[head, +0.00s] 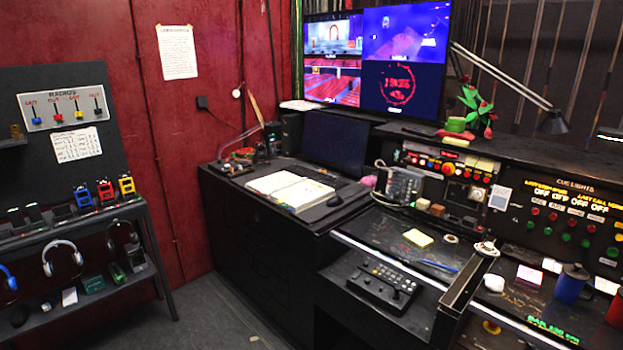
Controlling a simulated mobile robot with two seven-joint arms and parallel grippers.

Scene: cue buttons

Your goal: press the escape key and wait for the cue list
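No escape key can be made out at this distance. A dark, blank screen (335,139), like a laptop's, stands at the back of the black desk, behind an open book (290,189). A black control pad (383,284) with small keys and a short stick lies on the lower desk, too small to read. The large monitor (375,55) shows four pictures, one with a red round emblem; I see no cue list on it. A cue lights panel (571,215) with red and green buttons is at the right. Neither of my grippers is in view.
A black counter (270,230) runs along the red wall. A desk lamp (553,122) reaches over the right side. A blue cup (571,283) and a yellow note pad (417,238) sit on the desk. A radio rack (75,240) stands left, with open floor (215,310) between.

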